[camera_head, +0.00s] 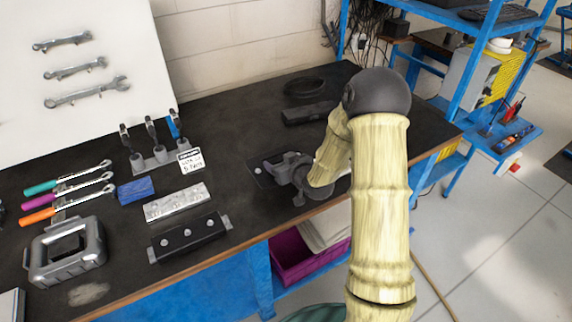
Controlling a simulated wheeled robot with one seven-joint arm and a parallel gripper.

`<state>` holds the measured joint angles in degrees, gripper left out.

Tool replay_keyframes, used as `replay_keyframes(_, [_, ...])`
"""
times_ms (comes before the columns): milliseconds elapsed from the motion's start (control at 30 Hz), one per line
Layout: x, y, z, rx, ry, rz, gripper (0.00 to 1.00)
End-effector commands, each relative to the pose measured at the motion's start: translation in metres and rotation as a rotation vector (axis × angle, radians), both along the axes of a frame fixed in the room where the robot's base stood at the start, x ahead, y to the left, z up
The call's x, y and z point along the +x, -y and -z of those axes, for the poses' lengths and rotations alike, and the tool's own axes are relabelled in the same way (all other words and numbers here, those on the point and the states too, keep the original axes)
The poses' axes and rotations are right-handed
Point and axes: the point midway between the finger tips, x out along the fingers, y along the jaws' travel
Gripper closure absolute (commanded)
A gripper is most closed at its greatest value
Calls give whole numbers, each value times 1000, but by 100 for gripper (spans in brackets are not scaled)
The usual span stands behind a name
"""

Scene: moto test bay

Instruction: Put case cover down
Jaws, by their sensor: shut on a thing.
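My arm, with pale wood-like links, reaches down over the dark workbench top (225,135). My gripper (282,172) is low over the right part of the bench, close to its front edge. It is shut on a grey part that I take for the case cover (269,164). The wrist and gripper hide much of this part, and its outline merges with the grey gripper. A dark flat piece shows around its left side. I cannot tell whether the cover touches the bench top.
Left of the gripper are a silver block (177,202), a black block with bolts (188,238), a blue block (136,190) and a tool stand (156,158). A grey frame (65,252) stands far left. A black box (308,112) and a dark ring (305,88) lie behind.

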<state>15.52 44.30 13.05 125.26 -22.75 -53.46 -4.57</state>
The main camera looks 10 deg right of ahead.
Motion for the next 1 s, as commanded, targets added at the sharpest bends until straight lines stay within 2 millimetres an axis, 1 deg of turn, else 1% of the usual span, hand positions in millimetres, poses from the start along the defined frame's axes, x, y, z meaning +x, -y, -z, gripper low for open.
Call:
replay_keyframes(33, [0, 0, 5, 2, 0, 1, 69])
replay_keyframes(133, [1, 0, 11, 1, 3, 0, 69])
replay_keyframes(500, [1, 0, 15, 1, 4, 1, 69])
replay_keyframes(567, [1, 0, 19, 1, 4, 0, 69])
replay_keyframes(800, [1, 0, 48, 2, 3, 0, 69])
replay_keyframes(900, [1, 0, 53, 1, 4, 1, 69])
replay_keyframes(1000, [1, 0, 53, 0, 5, 1, 69])
